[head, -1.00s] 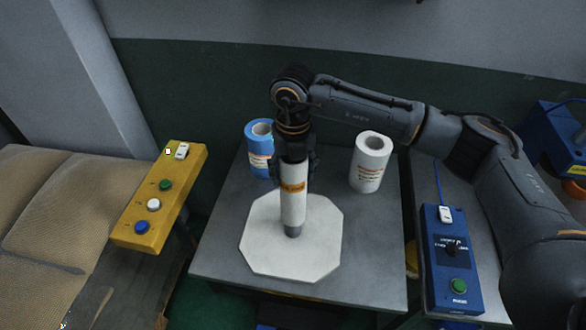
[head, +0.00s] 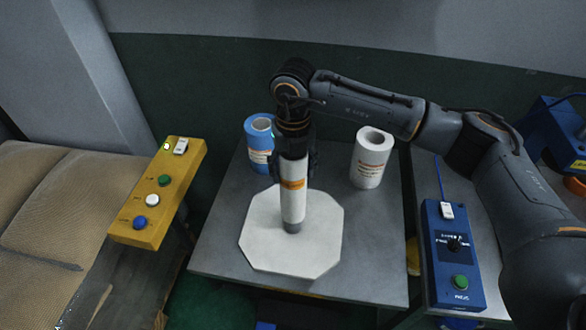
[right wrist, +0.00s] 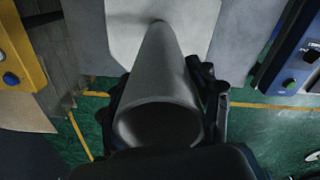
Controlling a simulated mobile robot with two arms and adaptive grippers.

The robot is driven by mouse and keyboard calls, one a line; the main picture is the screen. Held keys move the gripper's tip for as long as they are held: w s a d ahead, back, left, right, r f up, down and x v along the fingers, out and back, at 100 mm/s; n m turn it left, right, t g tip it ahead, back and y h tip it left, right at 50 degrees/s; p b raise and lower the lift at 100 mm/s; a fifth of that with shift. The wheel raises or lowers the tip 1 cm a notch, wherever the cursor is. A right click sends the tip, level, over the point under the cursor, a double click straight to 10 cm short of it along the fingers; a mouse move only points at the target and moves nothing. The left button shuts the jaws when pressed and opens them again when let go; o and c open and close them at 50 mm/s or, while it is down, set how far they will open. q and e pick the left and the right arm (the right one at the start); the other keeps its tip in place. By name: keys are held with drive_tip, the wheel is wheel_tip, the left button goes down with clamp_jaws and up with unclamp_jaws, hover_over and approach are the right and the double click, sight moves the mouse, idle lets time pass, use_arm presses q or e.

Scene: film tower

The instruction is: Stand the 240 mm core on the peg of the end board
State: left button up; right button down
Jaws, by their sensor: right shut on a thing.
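The 240 mm core (head: 293,203) is a white tube with an orange label, upright over the pale eight-sided end board (head: 265,252). My right gripper (head: 294,163) is shut on its upper part from above. A short grey piece (head: 292,227), which looks like the peg, shows at the core's lower end near the middle of the board. I cannot tell how far the core sits over it. In the right wrist view the core (right wrist: 162,75) runs between the fingers, its open near end facing the camera. My left gripper is not in view.
A blue roll (head: 259,140) and a white roll (head: 371,158) stand at the back of the grey table (head: 225,215). A yellow button box (head: 160,190) is at left, a blue control box (head: 453,255) at right. The table's front right is clear.

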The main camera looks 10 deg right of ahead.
drive_tip(key=shift+f+b, duration=0.1)
drive_tip(key=shift+b, duration=0.2)
idle(0.9)
drive_tip(key=shift+f+b, duration=3.15)
drive_tip(key=shift+f, duration=0.1)
idle(1.0)
drive_tip(key=shift+c, duration=1.3)
unclamp_jaws()
wheel_tip(320, 180, up, 12)
